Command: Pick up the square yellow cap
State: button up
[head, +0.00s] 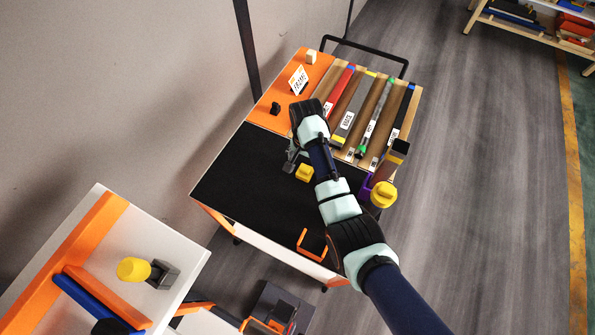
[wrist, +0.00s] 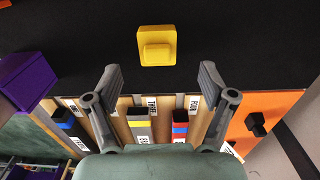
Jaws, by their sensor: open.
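The square yellow cap (wrist: 157,45) lies on the black mat (wrist: 230,40) of the cart, with a smaller raised square on top. In the head view the yellow cap (head: 305,173) is just right of my gripper (head: 290,158). In the wrist view my gripper (wrist: 162,85) has its two fingers spread wide with nothing between them. The cap is beyond the fingertips, roughly centred between them and not touched. In the head view my arm hides part of the mat and of the gripper.
A slotted rack (head: 341,95) with several labelled bars is at the cart's back right. A small black knob (head: 275,108) is on the orange panel. A purple holder (wrist: 27,82) and a round yellow piece (head: 383,194) are near the right edge. An orange bracket (head: 312,245) lies at the front.

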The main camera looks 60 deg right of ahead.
aim_at(305, 168)
jog(key=f, duration=0.2)
jog(key=f+b, duration=0.1)
jog(key=f, duration=0.3)
jog(key=shift+s+d+b, duration=0.1)
jog(key=shift+s+b, duration=0.15)
jog(key=shift+b, duration=0.1)
jog(key=shift+w, duration=0.1)
jog(key=c, duration=0.9)
